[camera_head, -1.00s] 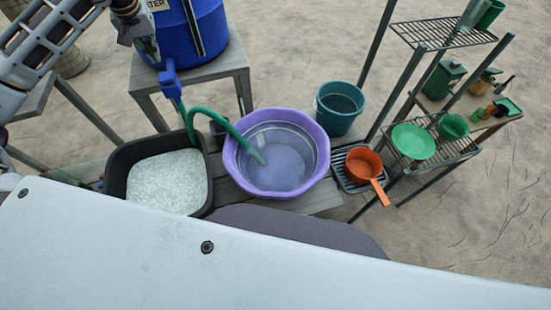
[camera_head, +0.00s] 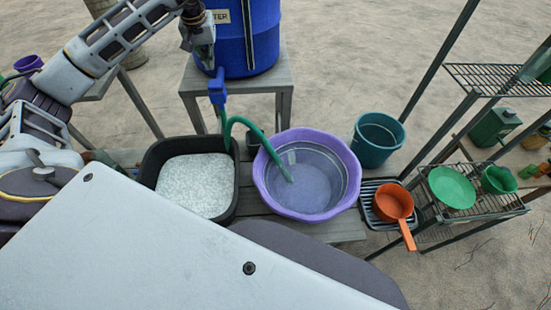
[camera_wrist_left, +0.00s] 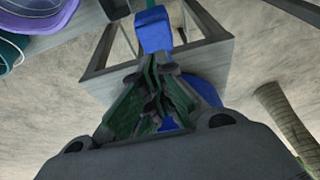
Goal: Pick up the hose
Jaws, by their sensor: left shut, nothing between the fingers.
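The green hose (camera_head: 245,122) rises from below the blue tap (camera_head: 217,88), arches to the right, and its free end hangs into the purple basin (camera_head: 262,180). The blue tap is on the blue water barrel (camera_head: 250,40) and also shows in the left wrist view (camera_wrist_left: 153,32). My left gripper (camera_head: 208,68) is shut and empty, beside the barrel just above and left of the tap in the head view. Its closed fingers (camera_wrist_left: 152,75) point toward the tap in the left wrist view. My right gripper is not in view.
A black tub of white granules (camera_head: 235,190) stands left of the basin. A teal bucket (camera_head: 375,150) and an orange pan (camera_head: 393,203) are to the right. A wire shelf (camera_head: 490,80) with green dishes stands farther right. The barrel stands on a grey table (camera_head: 190,85).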

